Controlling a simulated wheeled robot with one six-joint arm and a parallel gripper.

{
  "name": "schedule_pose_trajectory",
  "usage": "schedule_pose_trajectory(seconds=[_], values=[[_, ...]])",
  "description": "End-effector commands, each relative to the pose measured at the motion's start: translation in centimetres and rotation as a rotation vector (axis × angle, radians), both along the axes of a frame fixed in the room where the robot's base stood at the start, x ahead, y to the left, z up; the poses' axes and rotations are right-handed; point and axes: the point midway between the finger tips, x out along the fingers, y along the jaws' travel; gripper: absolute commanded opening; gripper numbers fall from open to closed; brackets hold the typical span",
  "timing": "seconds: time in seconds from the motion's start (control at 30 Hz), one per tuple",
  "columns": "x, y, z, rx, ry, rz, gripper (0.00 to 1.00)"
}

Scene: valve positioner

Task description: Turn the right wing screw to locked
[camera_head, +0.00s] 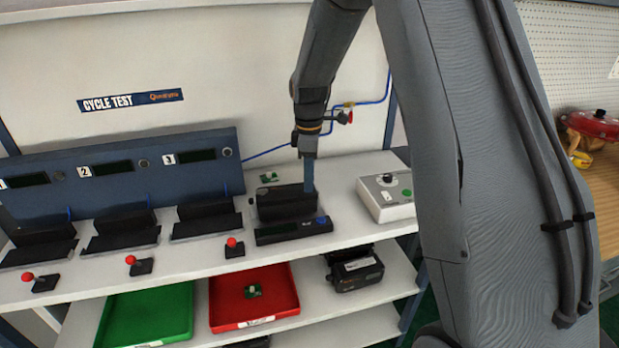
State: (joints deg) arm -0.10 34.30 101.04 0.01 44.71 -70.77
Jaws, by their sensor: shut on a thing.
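A black block-shaped device (283,207) stands on the white bench to the right of the numbered stations. My gripper (308,188) reaches down from above to the right end of this device. Its blue-grey fingers are shut at the device's top right. The right wing screw is not visible; the fingers cover that spot, and its angle cannot be read. No left wing screw can be made out at this size. A low black unit with a blue knob (319,221) lies just in front of the device.
Numbered stations (106,178) with black cradles and red-knobbed levers fill the left. A white control box (387,199) stands close right. A small green part (269,177) lies behind the device. Below are green (146,317) and red (279,283) trays and a black case (354,268).

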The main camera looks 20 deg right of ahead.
Motion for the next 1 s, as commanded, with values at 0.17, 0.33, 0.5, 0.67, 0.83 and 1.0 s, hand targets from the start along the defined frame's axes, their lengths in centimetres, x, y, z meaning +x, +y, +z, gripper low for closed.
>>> schedule_pose_trajectory(seconds=[0.17, 0.33, 0.5, 0.67, 0.83, 1.0], values=[[0.08, -0.03, 0.11, 0.0, -0.002, -0.165, 0.02], [0.09, -0.03, 0.12, 0.0, -0.002, -0.327, 0.02], [0.1, -0.04, 0.14, 0.0, -0.003, -0.489, 0.02], [0.11, -0.04, 0.15, 0.0, -0.003, -0.64, 0.02], [0.13, -0.05, 0.17, 0.0, -0.003, -0.802, 0.02], [0.14, -0.05, 0.18, 0.001, -0.004, -0.956, 0.02]])
